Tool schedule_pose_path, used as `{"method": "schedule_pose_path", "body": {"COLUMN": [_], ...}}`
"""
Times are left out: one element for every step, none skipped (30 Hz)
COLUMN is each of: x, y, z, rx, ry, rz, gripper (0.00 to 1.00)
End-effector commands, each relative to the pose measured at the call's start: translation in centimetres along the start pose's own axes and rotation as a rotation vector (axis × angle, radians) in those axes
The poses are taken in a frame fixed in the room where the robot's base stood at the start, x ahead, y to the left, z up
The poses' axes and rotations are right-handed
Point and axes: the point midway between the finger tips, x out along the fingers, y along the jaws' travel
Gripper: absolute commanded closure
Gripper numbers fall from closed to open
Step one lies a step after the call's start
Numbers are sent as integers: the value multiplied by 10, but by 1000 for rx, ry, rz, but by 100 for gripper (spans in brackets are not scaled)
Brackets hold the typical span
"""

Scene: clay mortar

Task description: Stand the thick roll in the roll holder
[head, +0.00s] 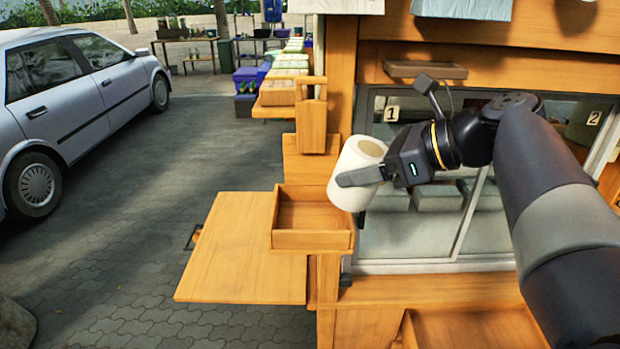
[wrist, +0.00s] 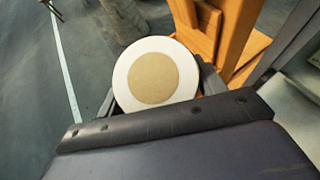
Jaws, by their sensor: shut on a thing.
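The thick roll (head: 345,188) is white with a tan core end and is held in the air, slightly tilted. My gripper (head: 358,177) is shut around its side. In the wrist view the roll (wrist: 152,82) shows its round end, with the tan disc in the middle, between the fingers. An open, square wooden box (head: 312,240) looks empty, below and left of the roll; the roll appears apart from it. A wooden upright piece (head: 311,125) stands behind the box. I cannot tell for sure which of these is the roll holder.
A flat wooden shelf (head: 235,255) juts out left of the box. A window (head: 420,225) with number tags lies behind my arm. A small wooden ledge (head: 425,70) is above. A silver car (head: 80,105) stands on the paving at left. Stacked goods (head: 285,80) are farther back.

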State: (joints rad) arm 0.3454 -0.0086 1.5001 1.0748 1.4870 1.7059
Motion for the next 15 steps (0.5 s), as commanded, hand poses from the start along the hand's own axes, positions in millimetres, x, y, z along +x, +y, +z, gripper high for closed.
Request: {"method": "schedule_pose_path", "body": {"x": [10,15,22,28,34,41,46,52,58,61,65,68,70,72,73], "y": [1,1,2,1,1,1,1,1,0,0,0,0,0,0,0], "z": [7,10,14,17,20,24,26,15,8,4,0,-3,-5,-7,-8], "rx": [-3,-3,-3,-2,-3,-4,-3,3,5,3,4,2,1,1,1], "ry": [0,1,1,1,0,0,0,1,2,2,2,1,0,0,-1], "rz": [7,7,7,6,7,7,6,6,4,4,2,2,2,1,0], "gripper": [61,61,61,61,61,61,61,61,61,61,61,61,61,61,61]}}
